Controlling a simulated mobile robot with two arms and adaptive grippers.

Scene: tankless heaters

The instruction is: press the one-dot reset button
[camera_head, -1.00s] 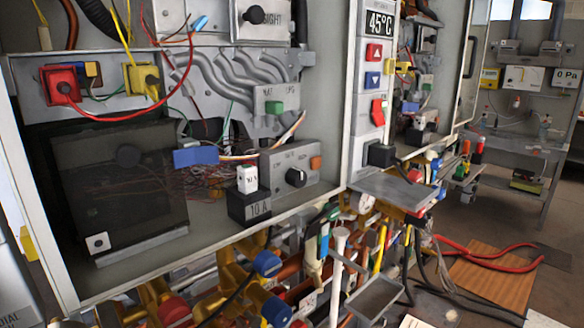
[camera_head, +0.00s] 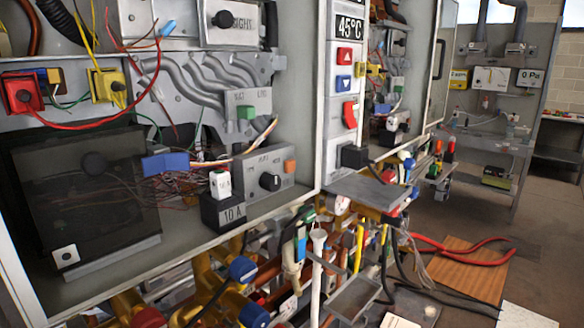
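A small white square button (camera_head: 65,257) with a single dark dot sits at the lower left corner of a dark panel (camera_head: 85,190) inside the open heater cabinet. It looks like the one-dot button. Nothing touches it or covers it. Neither of my grippers is in view.
The cabinet's metal edge (camera_head: 18,285) runs along the left and bottom. Loose wires and a black 10 A block (camera_head: 222,212) are right of the panel. Pipes and valves (camera_head: 243,270) crowd below.

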